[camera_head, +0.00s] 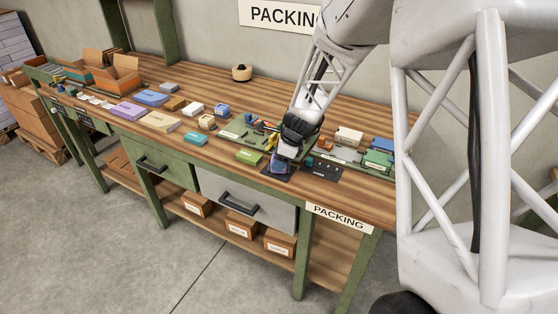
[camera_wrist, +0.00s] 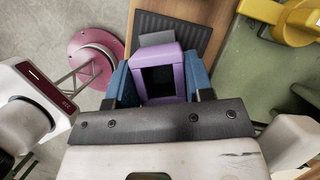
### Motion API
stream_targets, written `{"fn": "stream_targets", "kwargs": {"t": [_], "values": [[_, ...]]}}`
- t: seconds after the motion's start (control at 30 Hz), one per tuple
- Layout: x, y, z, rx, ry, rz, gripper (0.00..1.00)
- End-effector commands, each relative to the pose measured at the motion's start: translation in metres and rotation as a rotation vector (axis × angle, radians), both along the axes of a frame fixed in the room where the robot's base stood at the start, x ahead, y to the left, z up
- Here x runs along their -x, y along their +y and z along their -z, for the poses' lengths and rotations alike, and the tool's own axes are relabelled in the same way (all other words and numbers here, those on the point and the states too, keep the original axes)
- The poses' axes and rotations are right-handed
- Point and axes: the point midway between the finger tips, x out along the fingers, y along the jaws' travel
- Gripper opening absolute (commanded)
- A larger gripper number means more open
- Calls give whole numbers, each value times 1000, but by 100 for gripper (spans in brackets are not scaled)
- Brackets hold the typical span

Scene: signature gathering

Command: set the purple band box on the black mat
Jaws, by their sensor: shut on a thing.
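My gripper (camera_wrist: 160,88) is shut on the purple band box (camera_wrist: 168,59), with a blue finger on each side of it. The box shows a purple frame around a dark face, with a grey piece at its far end. In the head view the box (camera_head: 278,166) is just under my gripper (camera_head: 285,160), near the bench's front edge. The black ribbed mat (camera_wrist: 187,30) lies on the wood just beyond the box in the wrist view. The box hides part of it. I cannot tell whether the box touches the mat.
A green surface with a yellow thing (camera_wrist: 297,20) is to the right in the wrist view. In the head view a green box (camera_head: 249,156) lies left of my gripper and a dark item (camera_head: 325,171) lies right. Several small boxes crowd the bench behind.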

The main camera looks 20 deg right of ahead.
Motion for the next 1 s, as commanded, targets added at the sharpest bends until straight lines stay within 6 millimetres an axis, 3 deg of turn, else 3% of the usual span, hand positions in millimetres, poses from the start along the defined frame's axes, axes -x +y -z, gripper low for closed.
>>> {"fn": "stream_targets", "kwargs": {"t": [0.43,0.47,0.6,1.0], "values": [[0,0,4,0,-1,-1,23],[0,0,4,0,-1,-1,49],[0,0,4,0,-1,-1,70],[0,0,1,0,-1,0,73]]}}
